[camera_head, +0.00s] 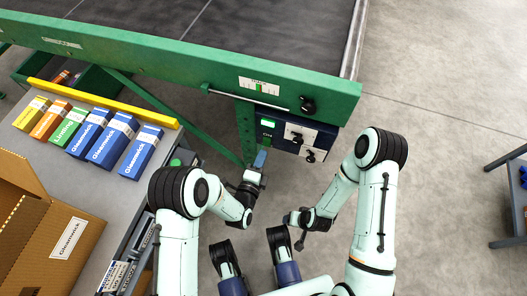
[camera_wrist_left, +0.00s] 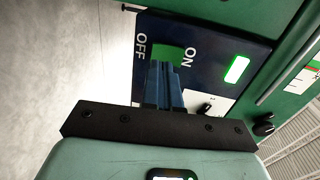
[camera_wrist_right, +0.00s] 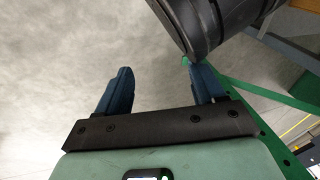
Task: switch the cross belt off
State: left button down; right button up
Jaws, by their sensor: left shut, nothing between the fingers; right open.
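The dark blue control box (camera_head: 312,143) hangs under the green belt frame. In the left wrist view its panel (camera_wrist_left: 208,47) carries OFF and ON labels, with a green switch face (camera_wrist_left: 168,52) between them. A green lamp (camera_wrist_left: 237,69) is lit beside ON. My left gripper (camera_wrist_left: 164,66) is shut and empty, with its blue fingertips right in front of the switch, hiding part of it; I cannot tell if they touch. In the head view the left gripper (camera_head: 261,157) is at the box's lower left. My right gripper (camera_wrist_right: 158,82) is open and empty, below the box.
A dark belt (camera_head: 250,25) runs above the green frame (camera_head: 160,65). A black knob (camera_head: 307,105) sits on the frame. A grey table (camera_head: 75,172) at left holds several coloured cartons and a cardboard box (camera_head: 30,240). Floor at right is clear up to a blue-grey rack (camera_head: 505,200).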

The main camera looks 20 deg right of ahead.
aim_at(267, 145)
pick_arm(q)
jog(key=shift+x, duration=1.45)
pick_arm(e)
jog(key=shift+s+d+f+g, duration=0.15)
jog(key=shift+s+f+g, duration=0.25)
jog(key=shift+s+f, duration=0.4)
pick_arm(q)
jog(key=shift+b, duration=0.3)
pick_arm(e)
jog(key=shift+s, duration=0.1)
